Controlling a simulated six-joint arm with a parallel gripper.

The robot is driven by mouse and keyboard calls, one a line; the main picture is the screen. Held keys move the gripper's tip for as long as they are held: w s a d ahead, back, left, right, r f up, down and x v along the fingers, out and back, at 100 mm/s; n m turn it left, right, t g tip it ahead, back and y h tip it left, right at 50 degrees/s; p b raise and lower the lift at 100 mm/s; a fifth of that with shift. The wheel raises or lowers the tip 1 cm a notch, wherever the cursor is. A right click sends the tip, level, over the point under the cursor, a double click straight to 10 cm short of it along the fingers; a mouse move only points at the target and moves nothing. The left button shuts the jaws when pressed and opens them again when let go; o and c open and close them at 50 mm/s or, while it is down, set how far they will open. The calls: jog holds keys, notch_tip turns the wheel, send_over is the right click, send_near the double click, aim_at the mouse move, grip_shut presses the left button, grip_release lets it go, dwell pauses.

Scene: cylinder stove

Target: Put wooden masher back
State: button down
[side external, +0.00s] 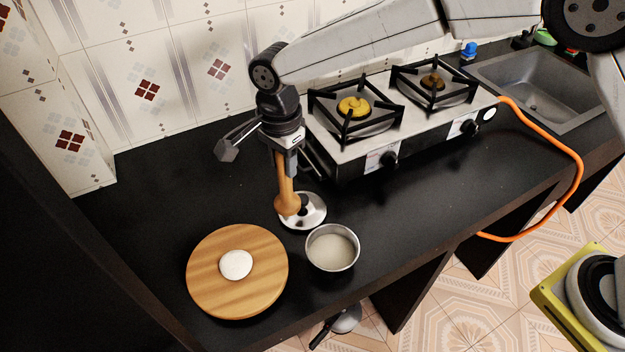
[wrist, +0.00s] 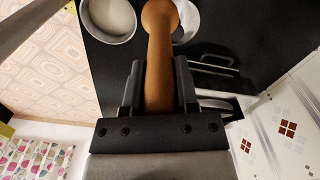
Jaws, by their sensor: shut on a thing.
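The wooden masher (side external: 286,190) hangs roughly upright below my gripper (side external: 286,155), its wide end down. My gripper is shut on its upper part. In the wrist view the masher (wrist: 158,55) runs between the two dark fingers of my gripper (wrist: 158,88). Its lower end overlaps the left side of a shiny round dish (side external: 312,212) on the counter; I cannot tell whether they touch. The dish is partly hidden behind the masher in the wrist view (wrist: 187,24).
A metal bowl (side external: 332,247) with pale contents stands in front of the dish. A round wooden board (side external: 220,295) with a white dough disc (side external: 236,265) lies front left. The two-burner stove (side external: 340,147) stands behind right. Black counter (side external: 180,180) is clear at left.

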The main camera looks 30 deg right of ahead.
jog(key=s+d+f+m, duration=0.1)
jog(key=s+d+m, duration=0.25)
jog(key=d, duration=0.85)
jog(key=s+d+f+m, duration=0.25)
jog(key=s+d, duration=0.25)
jog(key=d, duration=0.7)
jog(key=shift+d+f, duration=0.15)
jog(key=shift+f, duration=3.55)
jog(key=shift+c, duration=1.8)
grip_release()
jog(key=shift+f, duration=0.1)
jog(key=shift+r, duration=0.2)
